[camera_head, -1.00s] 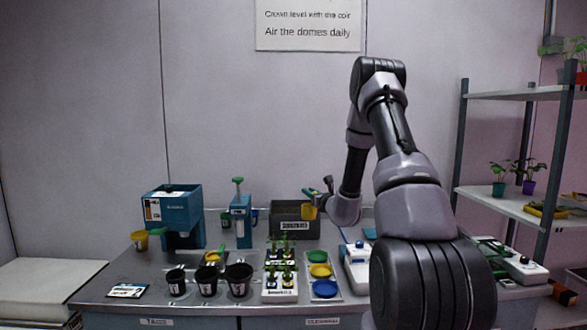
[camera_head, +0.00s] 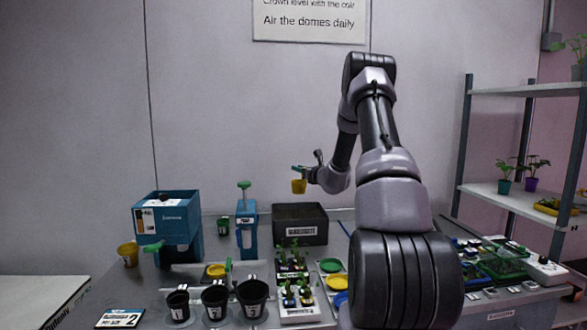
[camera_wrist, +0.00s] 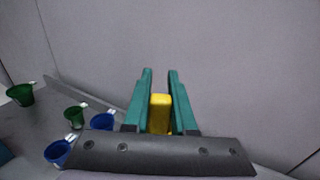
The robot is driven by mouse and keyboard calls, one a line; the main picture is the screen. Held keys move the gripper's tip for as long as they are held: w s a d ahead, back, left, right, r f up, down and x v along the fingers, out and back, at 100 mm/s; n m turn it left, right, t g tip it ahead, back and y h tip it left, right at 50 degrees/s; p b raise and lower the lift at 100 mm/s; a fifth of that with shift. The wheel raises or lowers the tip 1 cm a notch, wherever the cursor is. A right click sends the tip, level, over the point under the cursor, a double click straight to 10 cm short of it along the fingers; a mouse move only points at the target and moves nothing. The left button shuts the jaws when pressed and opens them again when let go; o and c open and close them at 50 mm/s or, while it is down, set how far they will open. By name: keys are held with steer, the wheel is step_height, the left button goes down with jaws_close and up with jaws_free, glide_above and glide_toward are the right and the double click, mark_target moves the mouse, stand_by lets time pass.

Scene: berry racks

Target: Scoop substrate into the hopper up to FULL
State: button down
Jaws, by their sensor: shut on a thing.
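The hopper (camera_head: 168,218) is a teal box-shaped machine at the left of the bench, with a label and a level strip on its front; its fill level is too small to read. The dark substrate bin (camera_head: 300,233) stands at the back middle. My gripper (camera_head: 311,172) is shut on the yellow scoop (camera_head: 299,186), which hangs in the picture just above the bin. In the wrist view the teal fingers clasp the scoop's yellow handle (camera_wrist: 159,113). The scoop's contents cannot be seen.
A teal press (camera_head: 246,222) stands between hopper and bin. Black pots (camera_head: 215,302) and a white plant tray (camera_head: 300,313) are in front. A yellow cup (camera_head: 128,254) is left of the hopper. Green and blue cups (camera_wrist: 101,121) show in the wrist view. A shelf rack is at right.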

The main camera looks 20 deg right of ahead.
step_height(320, 180, down, 15)
steer(key=shift+s+a, duration=0.15)
steer(key=shift+s, duration=0.1)
stand_by(0.8)
steer(key=shift+f, duration=0.2)
steer(key=shift+r, duration=0.1)
step_height(320, 180, up, 15)
steer(key=shift+w+r, duration=0.15)
steer(key=shift+w, duration=0.1)
stand_by(0.8)
